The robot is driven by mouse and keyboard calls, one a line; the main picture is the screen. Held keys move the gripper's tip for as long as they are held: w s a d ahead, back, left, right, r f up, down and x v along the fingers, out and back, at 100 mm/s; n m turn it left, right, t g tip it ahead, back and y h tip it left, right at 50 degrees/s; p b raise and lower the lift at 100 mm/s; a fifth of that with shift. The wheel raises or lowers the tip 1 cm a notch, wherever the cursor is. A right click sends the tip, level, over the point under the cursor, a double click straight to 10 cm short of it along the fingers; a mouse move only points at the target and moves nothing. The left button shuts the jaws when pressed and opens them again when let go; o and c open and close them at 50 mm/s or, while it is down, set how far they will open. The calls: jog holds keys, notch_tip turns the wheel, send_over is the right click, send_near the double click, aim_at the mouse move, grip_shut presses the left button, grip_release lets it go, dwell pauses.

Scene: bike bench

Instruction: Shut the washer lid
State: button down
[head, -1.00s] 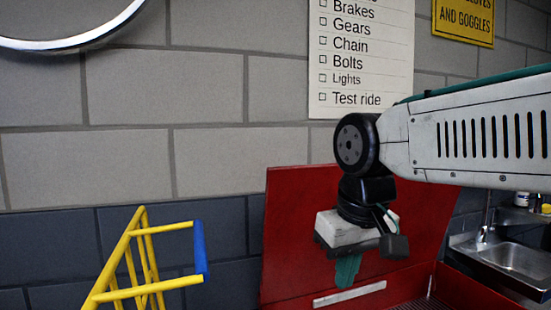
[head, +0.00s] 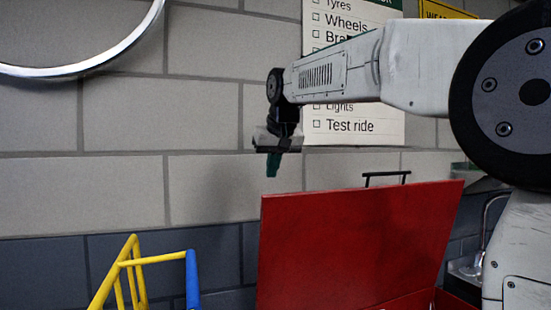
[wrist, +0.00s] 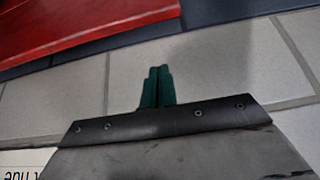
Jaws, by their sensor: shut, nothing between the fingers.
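The washer's red lid (head: 350,245) stands raised and open in the head view, with a dark handle (head: 386,176) at its top edge. Part of the red lid also shows at the top left of the wrist view (wrist: 70,28). My gripper (head: 272,165) is shut and empty, pointing down above and behind the lid's upper left corner, near the wall. Its green fingers lie together in the wrist view (wrist: 157,86). The gripper is apart from the lid. The washer's tub is mostly hidden below the lid and the picture's lower edge.
A yellow rack with a blue end (head: 192,280) stands left of the washer. A grey block wall (head: 205,110) with a checklist poster (head: 350,125) is behind. A sink (head: 466,268) at the right is partly hidden by my arm.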

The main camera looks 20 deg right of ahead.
jog(key=shift+s+f, duration=0.3)
jog(key=shift+f, duration=0.45)
jog(key=shift+s+f, duration=0.3)
jog(key=shift+f, duration=0.45)
jog(key=shift+s+f, duration=0.3)
jog(key=shift+f, duration=0.45)
jog(key=shift+a, duration=0.1)
